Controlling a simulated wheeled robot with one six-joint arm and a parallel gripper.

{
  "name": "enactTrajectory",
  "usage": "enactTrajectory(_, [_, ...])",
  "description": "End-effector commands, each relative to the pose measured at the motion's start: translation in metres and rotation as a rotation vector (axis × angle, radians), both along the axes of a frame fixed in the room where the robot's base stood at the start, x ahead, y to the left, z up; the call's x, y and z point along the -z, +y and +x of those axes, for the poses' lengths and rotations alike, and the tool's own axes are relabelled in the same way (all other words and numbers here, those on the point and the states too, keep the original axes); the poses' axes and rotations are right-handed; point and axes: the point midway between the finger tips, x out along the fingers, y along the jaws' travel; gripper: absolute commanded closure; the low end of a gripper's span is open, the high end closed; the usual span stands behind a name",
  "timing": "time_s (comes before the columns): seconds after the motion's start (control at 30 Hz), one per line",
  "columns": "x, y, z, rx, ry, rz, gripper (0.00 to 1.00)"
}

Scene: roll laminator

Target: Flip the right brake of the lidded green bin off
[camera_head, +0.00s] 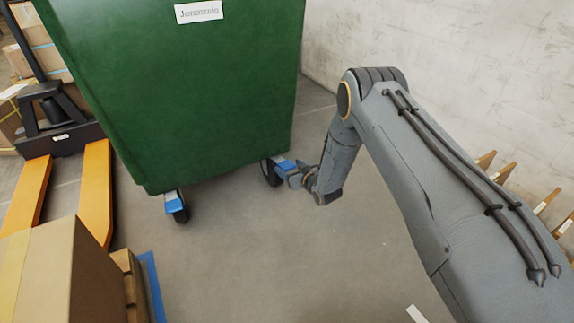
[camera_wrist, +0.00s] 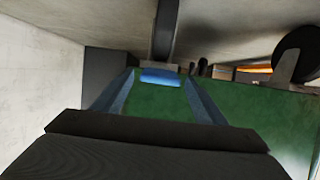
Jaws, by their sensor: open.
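The green bin (camera_head: 180,90) stands on casters, with a white label on its near face; its top is out of view. Its right brake (camera_head: 285,164) is a blue tab on the right caster (camera_head: 268,172). In the wrist view the right brake (camera_wrist: 160,77) shows as a blue tab just past and between my fingertips. My gripper (camera_head: 297,178) is open and empty beside this tab, its fingers apart on either side in the wrist view (camera_wrist: 160,90). I cannot tell whether it touches the tab. The left brake (camera_head: 173,203) is another blue tab on the left caster.
A pallet jack with orange forks (camera_head: 97,190) stands at the left. A cardboard box (camera_head: 75,275) sits on a pallet at the lower left. A pale wall (camera_head: 440,50) runs behind at the right, with wooden pieces (camera_head: 503,173) low along it. The middle floor (camera_head: 240,260) is clear.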

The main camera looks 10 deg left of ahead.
Motion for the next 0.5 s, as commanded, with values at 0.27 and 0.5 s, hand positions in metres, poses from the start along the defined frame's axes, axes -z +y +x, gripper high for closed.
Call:
enactTrajectory(0.27, [-0.016, -0.023, -0.032, 0.0, 0.0, 0.001, 0.34])
enactTrajectory(0.5, [-0.018, -0.027, -0.038, -0.001, -0.001, 0.001, 0.34])
